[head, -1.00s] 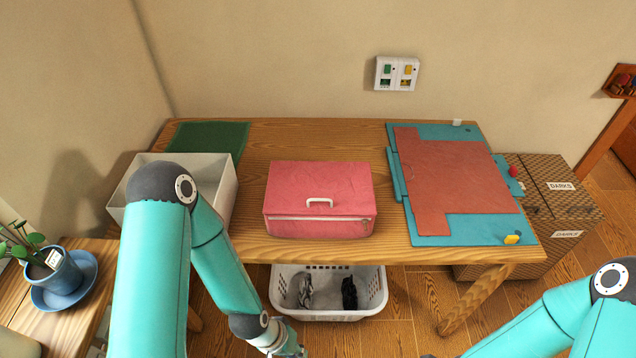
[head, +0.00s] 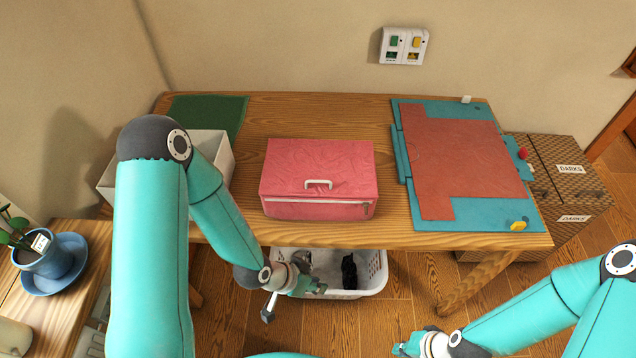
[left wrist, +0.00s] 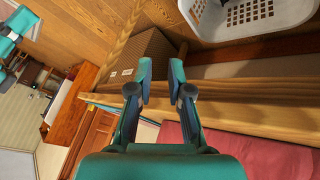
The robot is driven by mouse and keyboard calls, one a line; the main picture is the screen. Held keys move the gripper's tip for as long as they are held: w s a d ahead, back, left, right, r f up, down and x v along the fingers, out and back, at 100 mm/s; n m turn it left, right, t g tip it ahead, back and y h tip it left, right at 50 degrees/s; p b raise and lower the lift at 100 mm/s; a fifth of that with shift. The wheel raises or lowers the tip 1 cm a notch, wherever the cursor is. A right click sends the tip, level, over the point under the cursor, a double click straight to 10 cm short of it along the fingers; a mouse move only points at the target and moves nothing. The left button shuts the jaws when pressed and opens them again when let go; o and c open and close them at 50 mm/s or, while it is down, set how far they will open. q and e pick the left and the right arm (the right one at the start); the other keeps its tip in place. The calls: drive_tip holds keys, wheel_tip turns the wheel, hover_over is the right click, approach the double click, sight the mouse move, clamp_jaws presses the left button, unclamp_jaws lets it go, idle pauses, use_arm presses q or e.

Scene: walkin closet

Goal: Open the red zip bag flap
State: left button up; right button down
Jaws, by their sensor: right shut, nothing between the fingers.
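The red zip bag (head: 318,165) lies closed on the wooden table, with a white handle (head: 318,184) on its flap and a zip (head: 315,201) along its front. Part of it also shows at the lower right of the left wrist view (left wrist: 275,152). My left gripper (head: 308,287) is in front of the table and below the bag's front, apart from it. The left wrist view shows its two fingers (left wrist: 160,76) open and empty. My right gripper (head: 404,348) is shut and empty at the bottom of the head view, low and in front of the table.
A white laundry basket (head: 372,275) with dark items stands under the table. A white bin (head: 222,160) and a green mat (head: 207,113) are left of the bag. A teal board with a red sheet (head: 455,165) lies right. Table strips beside the bag are clear.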

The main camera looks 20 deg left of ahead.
use_arm(q)
drive_tip(key=w+a+r+m+t+h+b, duration=0.2)
drive_tip(key=w+r+m+t+b, duration=0.2)
drive_tip(key=w+r+m+b, duration=0.4)
drive_tip(key=m+t+h+b, duration=0.1)
drive_tip(key=m+t+b, duration=0.5)
drive_tip(key=m+b, duration=0.7)
approach(318, 181)
drive_tip(key=w+d+n+b, duration=0.1)
drive_tip(key=w, duration=0.2)
drive_tip(key=w+d+f+n+b, duration=0.1)
drive_tip(key=w+d, duration=0.1)
drive_tip(key=w+d+f+n+b, duration=0.1)
drive_tip(key=w+d+b, duration=0.1)
drive_tip(key=w, duration=0.1)
drive_tip(key=shift+w, duration=0.35)
clamp_jaws()
